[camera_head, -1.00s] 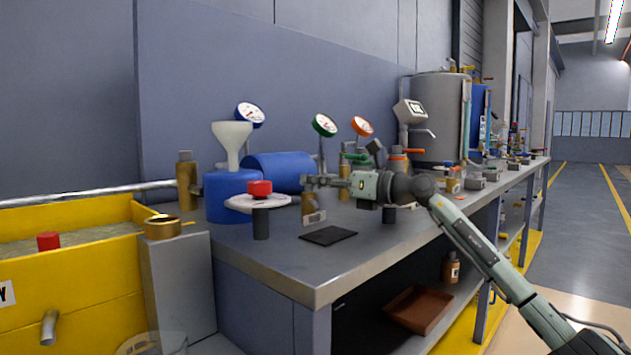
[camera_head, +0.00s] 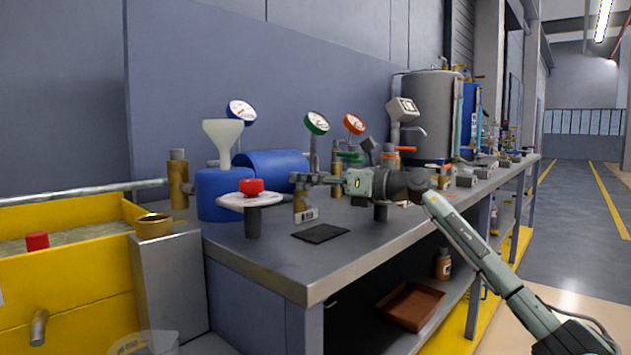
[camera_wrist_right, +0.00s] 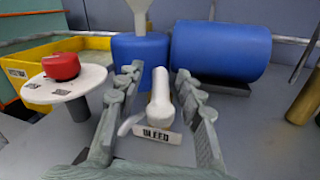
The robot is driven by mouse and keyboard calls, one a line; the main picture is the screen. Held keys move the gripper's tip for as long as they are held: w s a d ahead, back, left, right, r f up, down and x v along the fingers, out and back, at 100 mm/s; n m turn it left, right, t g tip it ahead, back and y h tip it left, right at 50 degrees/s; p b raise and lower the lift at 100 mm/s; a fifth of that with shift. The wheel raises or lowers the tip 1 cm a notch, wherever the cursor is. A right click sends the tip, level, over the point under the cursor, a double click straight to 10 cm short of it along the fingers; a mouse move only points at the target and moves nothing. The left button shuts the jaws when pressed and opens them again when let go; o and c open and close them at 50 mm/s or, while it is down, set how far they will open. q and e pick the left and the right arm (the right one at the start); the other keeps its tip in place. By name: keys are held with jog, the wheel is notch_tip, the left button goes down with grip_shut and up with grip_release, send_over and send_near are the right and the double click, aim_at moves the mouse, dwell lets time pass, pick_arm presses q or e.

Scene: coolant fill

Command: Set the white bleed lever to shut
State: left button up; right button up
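The white bleed lever (camera_wrist_right: 160,97) stands above a label reading BLEED (camera_wrist_right: 158,135) in the right wrist view. A white curved piece sticks out to its left; I cannot tell whether it is part of the lever. My right gripper (camera_wrist_right: 158,75) is open, with one finger on each side of the lever and visible gaps to both. In the head view the right gripper (camera_head: 298,179) is over the small brass bleed fitting (camera_head: 300,201) and its label, and hides the lever there. I cannot tell the lever's setting. My left gripper is not in view.
A red knob (camera_wrist_right: 61,66) on a round white plate (camera_wrist_right: 95,80) stands left of the gripper. A blue jug with a funnel (camera_head: 221,195) and a lying blue drum (camera_head: 270,170) are behind. A black mat (camera_head: 320,234) lies in front.

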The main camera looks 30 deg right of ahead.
jog(key=v, duration=1)
jog(key=shift+d+f, duration=0.15)
jog(key=shift+v, duration=0.9)
